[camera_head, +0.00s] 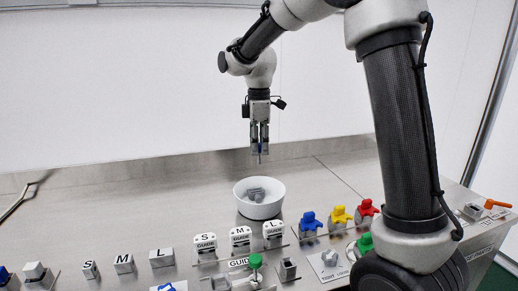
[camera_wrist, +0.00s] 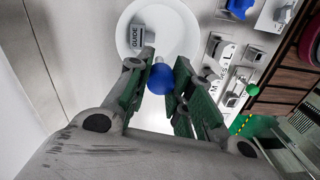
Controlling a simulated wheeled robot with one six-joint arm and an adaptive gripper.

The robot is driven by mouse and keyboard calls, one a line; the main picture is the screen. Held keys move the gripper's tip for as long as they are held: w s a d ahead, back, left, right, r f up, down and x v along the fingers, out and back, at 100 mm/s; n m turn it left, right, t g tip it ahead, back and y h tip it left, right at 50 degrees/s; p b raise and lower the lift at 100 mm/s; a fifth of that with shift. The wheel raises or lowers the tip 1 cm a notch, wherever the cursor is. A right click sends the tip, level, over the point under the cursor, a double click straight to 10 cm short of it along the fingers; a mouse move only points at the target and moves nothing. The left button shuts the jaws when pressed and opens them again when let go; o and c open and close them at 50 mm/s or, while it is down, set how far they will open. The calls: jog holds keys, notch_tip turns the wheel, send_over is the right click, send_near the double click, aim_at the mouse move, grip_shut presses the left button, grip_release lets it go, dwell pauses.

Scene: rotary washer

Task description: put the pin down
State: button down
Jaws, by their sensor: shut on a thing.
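My gripper (camera_head: 260,146) hangs pointing down above the metal worktop, over and slightly behind the white bowl. In the wrist view my gripper (camera_wrist: 163,82) has its green-lined fingers closed around a pin with a round blue end (camera_wrist: 161,79). The pin's thin lower end (camera_head: 260,160) juts below the fingertips in the head view. It hangs in the air, apart from the bowl and the worktop. Most of the pin's shaft is hidden in the wrist view.
The white bowl (camera_head: 242,208) holds grey pieces, one marked GUIDE (camera_wrist: 138,37). In front stand guide blocks (camera_head: 241,240) marked S, M and L. Blue (camera_head: 309,222), yellow (camera_head: 340,214) and red (camera_head: 367,208) knobbed parts are to the right. The worktop left of the bowl is clear.

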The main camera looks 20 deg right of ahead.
aim_at(259, 157)
notch_tip(259, 157, down, 11)
dwell(0.8)
jog(key=c, duration=1.2)
grip_release()
notch_tip(259, 157, up, 7)
